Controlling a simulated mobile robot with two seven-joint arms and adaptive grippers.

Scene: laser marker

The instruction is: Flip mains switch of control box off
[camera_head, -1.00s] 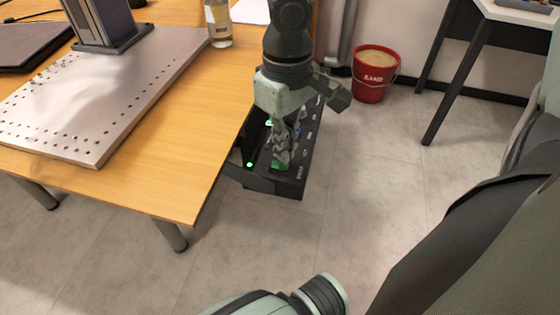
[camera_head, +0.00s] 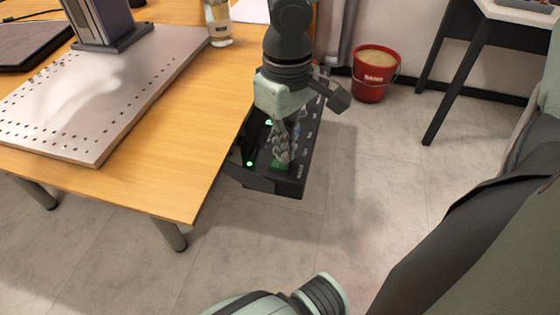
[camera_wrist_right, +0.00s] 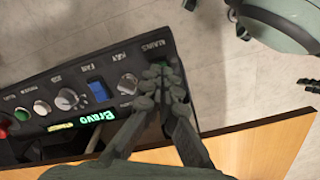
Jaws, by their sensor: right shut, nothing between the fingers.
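The black control box (camera_head: 265,183) hangs at the right side of the wooden table, below its top. Its panel, in the right wrist view (camera_wrist_right: 120,63), carries a row of labelled controls. The mains switch (camera_wrist_right: 178,71) is green and sits at the panel's right end, by the "MAINS" label. My right gripper (camera_wrist_right: 160,74) is shut and empty, its fingertips at the switch and hiding much of it. I cannot tell whether they touch it. In the head view the right gripper (camera_head: 283,163) points down over the box's near end. My left gripper is not in view.
Beside the switch are a key switch (camera_wrist_right: 128,84), a blue button (camera_wrist_right: 99,90), a knob (camera_wrist_right: 68,99) and a lit "Bravo" display (camera_wrist_right: 85,122). The wooden tabletop (camera_head: 195,150) edge lies close left of the arm. A red bucket (camera_head: 370,85) stands on the floor behind.

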